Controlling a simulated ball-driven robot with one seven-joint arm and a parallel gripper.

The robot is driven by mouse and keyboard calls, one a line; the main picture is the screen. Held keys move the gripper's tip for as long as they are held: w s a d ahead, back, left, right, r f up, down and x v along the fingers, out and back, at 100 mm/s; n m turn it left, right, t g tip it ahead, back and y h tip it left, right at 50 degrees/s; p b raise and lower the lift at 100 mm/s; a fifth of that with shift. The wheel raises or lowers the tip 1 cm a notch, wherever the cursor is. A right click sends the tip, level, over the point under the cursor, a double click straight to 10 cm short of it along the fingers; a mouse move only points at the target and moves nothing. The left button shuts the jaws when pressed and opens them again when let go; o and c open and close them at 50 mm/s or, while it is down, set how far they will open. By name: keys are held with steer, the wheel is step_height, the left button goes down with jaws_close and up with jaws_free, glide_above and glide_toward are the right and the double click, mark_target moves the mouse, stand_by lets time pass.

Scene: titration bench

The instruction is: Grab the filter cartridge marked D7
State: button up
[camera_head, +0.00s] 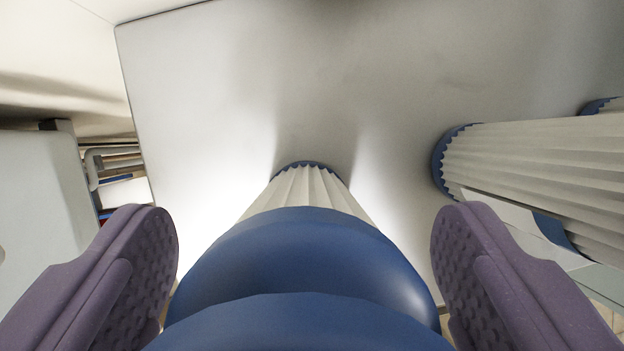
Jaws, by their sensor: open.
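A filter cartridge (307,189) with a white pleated body and large blue caps stands in the middle of the view, its blue end close to the camera. My gripper (305,245) is open, with one purple padded finger on each side of this cartridge's blue cap. The left finger is close to the cap and the right finger is at its right edge; I cannot tell whether either touches. No D7 marking shows on any cartridge in this view. A second pleated cartridge (535,165) with blue ends is to the right of my right finger.
Part of another blue-ended cartridge (603,105) shows at the far right edge. A white surface (210,110) lies behind the cartridges. A pale panel (40,215) stands at the left, with a cluttered shelf (118,170) beside it.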

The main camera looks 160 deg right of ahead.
steer(key=c, duration=1.2)
steer(key=shift+c, duration=0.2)
